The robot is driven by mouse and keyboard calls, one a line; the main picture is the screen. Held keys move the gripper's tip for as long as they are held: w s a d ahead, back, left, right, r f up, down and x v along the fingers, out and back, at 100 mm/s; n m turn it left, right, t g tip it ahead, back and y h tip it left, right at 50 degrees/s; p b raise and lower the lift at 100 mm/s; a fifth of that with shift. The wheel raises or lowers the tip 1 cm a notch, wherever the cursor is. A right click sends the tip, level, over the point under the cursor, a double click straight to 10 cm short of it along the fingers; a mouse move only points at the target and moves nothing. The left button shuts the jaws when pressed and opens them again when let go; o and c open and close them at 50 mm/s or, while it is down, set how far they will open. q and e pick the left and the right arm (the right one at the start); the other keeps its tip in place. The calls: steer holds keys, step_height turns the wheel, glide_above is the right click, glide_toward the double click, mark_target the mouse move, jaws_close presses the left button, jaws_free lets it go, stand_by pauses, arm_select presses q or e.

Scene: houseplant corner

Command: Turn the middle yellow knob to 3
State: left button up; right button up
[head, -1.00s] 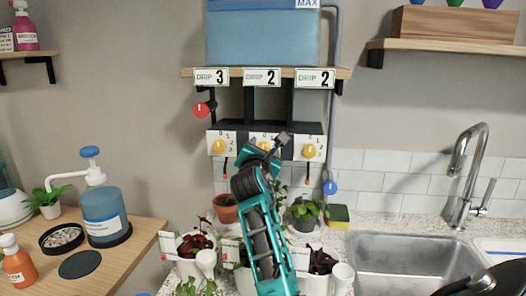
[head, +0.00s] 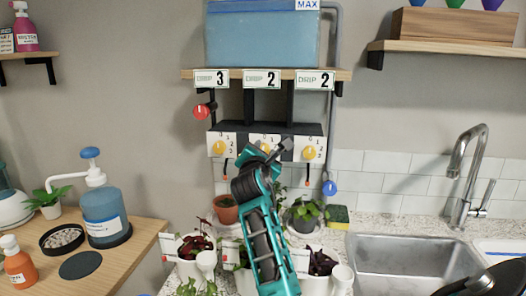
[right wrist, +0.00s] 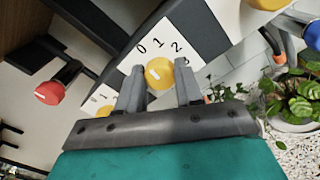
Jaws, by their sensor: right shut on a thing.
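The middle yellow knob (head: 265,147) sits on a white dial plate under the shelf, mostly hidden by my gripper in the head view. In the right wrist view the same knob (right wrist: 159,73) lies between the fingers, with 0, 1 and 2 printed around it. I cannot tell clearly which number it points to. My right gripper (right wrist: 159,92) is shut on this knob; in the head view its wrist (head: 270,152) reaches up to the panel. My left gripper is not in view.
A left yellow knob (head: 219,148) and a right yellow knob (head: 308,153) flank it closely. A red valve knob (head: 202,111) and a blue one (head: 329,187) are nearby. A water tank (head: 262,38) stands above; potted plants (head: 304,213) stand below.

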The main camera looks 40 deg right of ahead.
steer(key=shift+f+m+h+b, duration=0.2)
steer(key=shift+m+b, duration=1.2)
steer(key=shift+m, duration=4.4)
steer(key=shift+f+m+h+b, duration=0.15)
steer(key=shift+m+b, duration=1.2)
steer(key=shift+m, duration=4.45)
steer(key=shift+r, duration=0.15)
steer(key=o, duration=1)
steer(key=shift+o, duration=0.2)
